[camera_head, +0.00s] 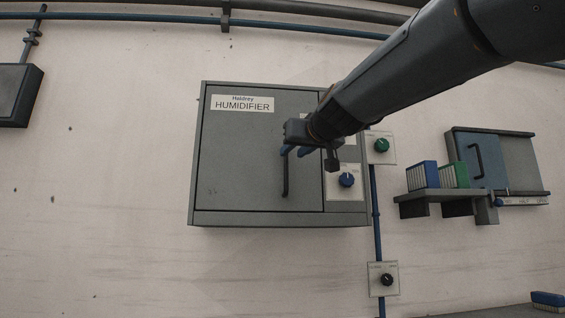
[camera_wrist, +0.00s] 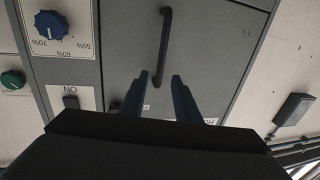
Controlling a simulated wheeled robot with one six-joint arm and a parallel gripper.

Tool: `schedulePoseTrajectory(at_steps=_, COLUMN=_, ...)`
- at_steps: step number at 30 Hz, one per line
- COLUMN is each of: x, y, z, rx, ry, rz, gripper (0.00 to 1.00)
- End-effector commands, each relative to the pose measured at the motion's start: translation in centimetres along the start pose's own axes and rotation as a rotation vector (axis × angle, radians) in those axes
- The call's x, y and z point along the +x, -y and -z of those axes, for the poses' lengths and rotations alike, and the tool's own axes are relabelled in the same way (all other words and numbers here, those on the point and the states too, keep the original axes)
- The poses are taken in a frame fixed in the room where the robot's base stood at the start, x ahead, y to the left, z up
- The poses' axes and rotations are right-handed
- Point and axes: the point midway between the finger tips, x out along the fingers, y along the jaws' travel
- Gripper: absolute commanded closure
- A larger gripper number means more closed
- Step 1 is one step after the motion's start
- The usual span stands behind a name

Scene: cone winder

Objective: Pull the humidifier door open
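The humidifier (camera_head: 250,218) is a grey wall cabinet with a labelled door (camera_head: 235,160) on its left side. The door looks closed, flush with the frame. Its dark bar handle (camera_head: 285,180) runs upright near the door's right edge, and it also shows in the wrist view (camera_wrist: 165,40). My gripper (camera_head: 294,151) is in front of the handle's upper end. In the wrist view my gripper (camera_wrist: 160,77) is open, with one blue finger on each side of the handle's end. I cannot tell whether the fingers touch it or how deep they reach. My arm hides part of the cabinet's right panel.
A blue knob (camera_head: 347,180) sits on the cabinet's right panel, close to my gripper. A green knob (camera_head: 381,145) and a black knob (camera_head: 387,280) are on wall plates to the right. A shelf (camera_head: 440,195) holds blue and green items. The wall left of the cabinet is mostly clear.

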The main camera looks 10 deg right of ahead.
Motion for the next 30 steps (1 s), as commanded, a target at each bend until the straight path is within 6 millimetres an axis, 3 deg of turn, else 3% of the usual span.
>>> schedulePoseTrajectory(at_steps=13, x=6.2, y=0.0, z=-0.2, rx=0.000, ry=0.006, rz=0.000, gripper=0.71)
schedulePoseTrajectory(at_steps=26, x=7.1, y=0.0, z=-0.3, rx=0.000, ry=0.004, rz=0.000, gripper=0.71)
schedulePoseTrajectory(at_steps=30, x=7.1, y=0.0, z=-0.3, rx=0.000, ry=0.005, rz=0.000, gripper=0.93)
